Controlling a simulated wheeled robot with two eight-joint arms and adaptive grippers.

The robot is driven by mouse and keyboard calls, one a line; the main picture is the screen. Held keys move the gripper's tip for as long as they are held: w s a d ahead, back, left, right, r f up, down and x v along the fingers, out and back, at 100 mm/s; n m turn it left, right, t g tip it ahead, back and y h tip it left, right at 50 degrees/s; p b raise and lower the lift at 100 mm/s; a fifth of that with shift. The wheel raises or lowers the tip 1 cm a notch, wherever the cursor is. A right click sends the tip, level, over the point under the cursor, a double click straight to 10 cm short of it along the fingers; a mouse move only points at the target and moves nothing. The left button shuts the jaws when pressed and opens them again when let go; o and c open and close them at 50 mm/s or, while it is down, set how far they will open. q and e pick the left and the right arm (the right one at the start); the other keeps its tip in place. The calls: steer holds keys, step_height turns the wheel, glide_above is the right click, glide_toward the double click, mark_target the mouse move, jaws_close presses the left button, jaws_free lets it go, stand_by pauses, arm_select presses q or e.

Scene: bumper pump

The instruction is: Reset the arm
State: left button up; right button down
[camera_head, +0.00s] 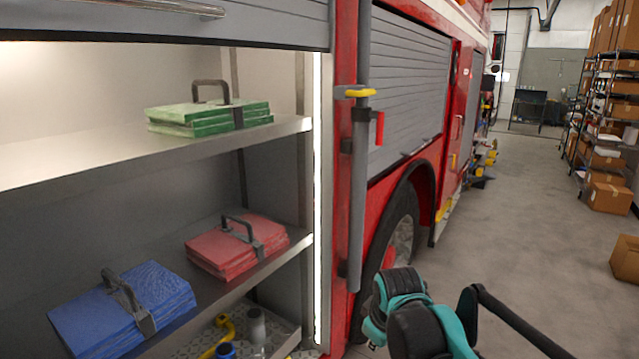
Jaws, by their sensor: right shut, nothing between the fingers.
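My right arm shows at the lower right in teal and black, in front of the truck's side. The dark end part of my right gripper (468,306) is close to the bottom edge. It is shut with nothing held, and its fingers are hard to make out. It is well to the right of the shelves and touches nothing that I can see. My left gripper is out of view.
An open compartment at left holds a green pack (211,117) on the upper shelf (70,150), and red (237,246) and blue (125,305) packs below. Boxes (606,196) line the right; the floor (535,220) between is clear.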

steer(key=s+d+f+m+t, duration=0.1)
steer(key=s+f+m, duration=0.1)
steer(key=s, duration=0.4)
steer(key=s+d+f+m, duration=0.2)
steer(key=s+f+m, duration=0.1)
steer(key=s, duration=0.3)
steer(key=s+d+f+m+t, duration=0.1)
steer(key=s+d+f+m, duration=0.1)
steer(key=s, duration=0.4)
steer(key=shift+d+f+m+t, duration=0.3)
steer(key=shift+f+m, duration=0.15)
steer(key=shift+m, duration=0.65)
steer(key=shift+s, duration=0.1)
